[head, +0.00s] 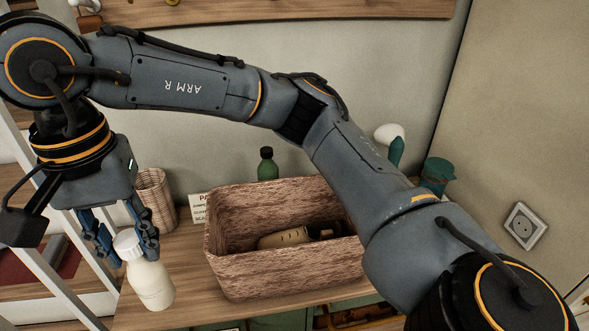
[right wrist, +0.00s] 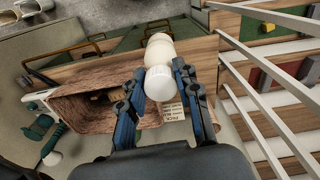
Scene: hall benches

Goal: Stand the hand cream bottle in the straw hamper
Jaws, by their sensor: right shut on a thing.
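The hand cream bottle (head: 150,287) is cream-white with a white cap. My right gripper (head: 122,258) is shut on it near the cap, and it hangs cap up, slightly tilted in the picture. The right wrist view shows the bottle (right wrist: 159,50) with its cap (right wrist: 159,84) between the fingers of my right gripper (right wrist: 159,86). The straw hamper (head: 250,272), a brown, streaked, open-topped box, stands on the wooden bench to the right of the bottle, apart from it; it also shows in the right wrist view (right wrist: 92,135). My left gripper is out of view.
A tan bottle with a dark end (head: 285,239) lies inside the hamper. A small wicker basket (head: 158,198), a printed card (head: 198,207) and a green bottle (head: 267,165) stand behind. A teal jar (head: 437,174) is at the right. White rails (head: 55,285) run along the left.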

